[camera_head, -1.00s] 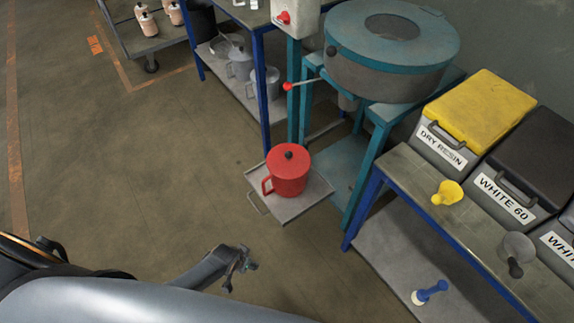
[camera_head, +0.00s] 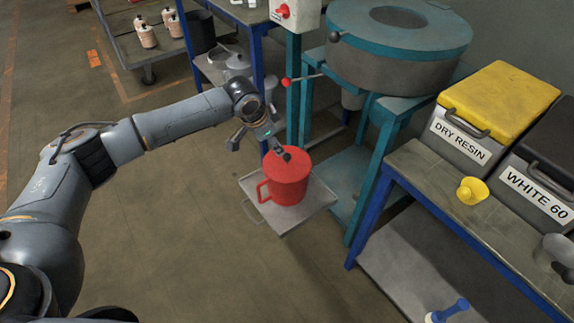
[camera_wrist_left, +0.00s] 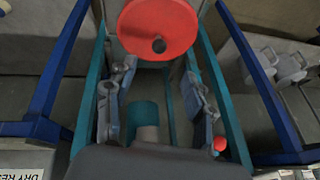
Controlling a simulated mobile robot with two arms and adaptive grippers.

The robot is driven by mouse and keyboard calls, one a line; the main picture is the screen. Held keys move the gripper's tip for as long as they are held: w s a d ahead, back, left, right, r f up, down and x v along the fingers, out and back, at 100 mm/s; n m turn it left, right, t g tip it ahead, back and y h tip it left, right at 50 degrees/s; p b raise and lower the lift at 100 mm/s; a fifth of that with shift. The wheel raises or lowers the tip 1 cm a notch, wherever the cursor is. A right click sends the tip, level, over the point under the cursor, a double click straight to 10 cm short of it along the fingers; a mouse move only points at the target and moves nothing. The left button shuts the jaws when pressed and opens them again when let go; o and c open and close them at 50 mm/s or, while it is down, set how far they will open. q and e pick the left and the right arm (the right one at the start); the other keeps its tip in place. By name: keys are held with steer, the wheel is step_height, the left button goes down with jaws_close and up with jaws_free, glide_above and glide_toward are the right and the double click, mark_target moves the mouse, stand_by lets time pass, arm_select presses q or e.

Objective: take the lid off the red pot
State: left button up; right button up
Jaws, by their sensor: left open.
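The red pot (camera_head: 284,187) stands upright on a small grey tray shelf below the machine, its handle to the left. Its red lid (camera_head: 292,168) is on top, with a dark knob (camera_head: 287,154). My left gripper (camera_head: 259,149) is open and empty, just above and left of the lid, one finger close to the knob; whether they touch I cannot tell. In the left wrist view, the lid (camera_wrist_left: 160,22) and knob (camera_wrist_left: 158,46) lie at the top, beyond the parted fingers (camera_wrist_left: 158,78). My right gripper is not in view.
The teal machine (camera_head: 400,45) and its legs stand just behind and right of the pot. A blue-legged bench (camera_head: 415,185) with bins is at right. Another shelf (camera_head: 215,72) with grey pots is behind my arm. The floor at front is clear.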

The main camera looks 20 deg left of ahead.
mark_target(286, 155)
arm_select(q)
steer(key=b+x, duration=0.1)
steer(key=x, duration=0.4)
steer(key=shift+w+f, duration=0.1)
steer(key=shift+f, duration=0.15)
steer(key=b+x, duration=0.1)
steer(key=x, duration=0.4)
steer(key=shift+w+d+f+b, duration=0.25)
steer(key=shift+w+b, duration=0.05)
steer(key=shift+b, duration=0.1)
steer(key=shift+w+f, duration=0.15)
steer(key=shift+f, duration=0.05)
jaws_close()
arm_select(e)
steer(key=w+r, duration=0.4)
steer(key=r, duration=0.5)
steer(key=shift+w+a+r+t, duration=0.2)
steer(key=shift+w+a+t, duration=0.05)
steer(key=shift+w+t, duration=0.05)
